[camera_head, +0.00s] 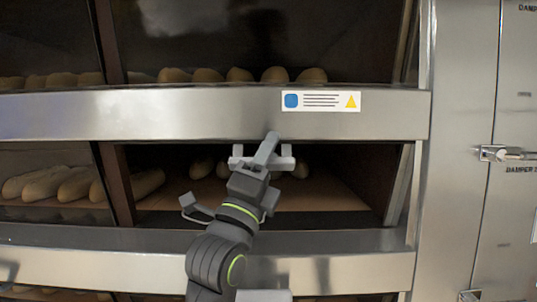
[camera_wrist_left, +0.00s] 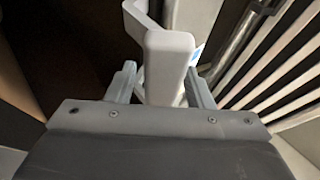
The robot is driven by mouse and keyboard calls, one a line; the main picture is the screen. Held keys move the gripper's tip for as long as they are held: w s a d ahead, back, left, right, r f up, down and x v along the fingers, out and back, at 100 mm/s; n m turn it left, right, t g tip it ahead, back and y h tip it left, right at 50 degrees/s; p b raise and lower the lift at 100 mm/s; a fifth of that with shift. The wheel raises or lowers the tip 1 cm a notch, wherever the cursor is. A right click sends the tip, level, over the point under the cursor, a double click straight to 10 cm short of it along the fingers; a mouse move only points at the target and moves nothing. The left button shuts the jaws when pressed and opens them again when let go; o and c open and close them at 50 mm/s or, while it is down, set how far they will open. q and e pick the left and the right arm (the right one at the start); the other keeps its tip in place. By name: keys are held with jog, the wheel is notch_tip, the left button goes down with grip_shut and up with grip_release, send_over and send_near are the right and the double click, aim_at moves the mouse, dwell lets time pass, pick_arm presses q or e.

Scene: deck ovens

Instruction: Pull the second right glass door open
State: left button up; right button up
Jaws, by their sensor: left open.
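The second right glass door (camera_head: 330,178) is the dark bay in the middle row of the oven, with loaves on a brown deck showing in it. I cannot tell whether its glass is shut. My left gripper (camera_head: 262,160) is in front of this bay, just below the steel band. In the left wrist view a light grey handle-like bar (camera_wrist_left: 168,62) stands between the fingers of my open left gripper (camera_wrist_left: 162,88). The same bar seems to show in the head view (camera_head: 268,146). I cannot tell whether the fingers touch it. My right gripper is not in view.
A steel band (camera_head: 200,114) with a label (camera_head: 321,101) runs above the bay, and another steel band (camera_head: 345,268) runs below. Loaves (camera_head: 60,186) lie in the left bay. A steel cabinet with a latch (camera_head: 507,153) stands at the right.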

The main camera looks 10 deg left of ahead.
pick_arm(q)
jog(key=shift+c, duration=0.2)
grip_shut()
jog(key=shift+r+n+y+p, duration=0.3)
jog(key=shift+p, duration=0.2)
jog(key=shift+s+n+g+y+p, duration=0.15)
jog(key=shift+n+g+y+p, duration=0.15)
jog(key=shift+n+g+p, duration=0.15)
jog(key=shift+y, duration=0.3)
jog(key=shift+o, duration=0.2)
grip_release()
jog(key=shift+f, duration=0.1)
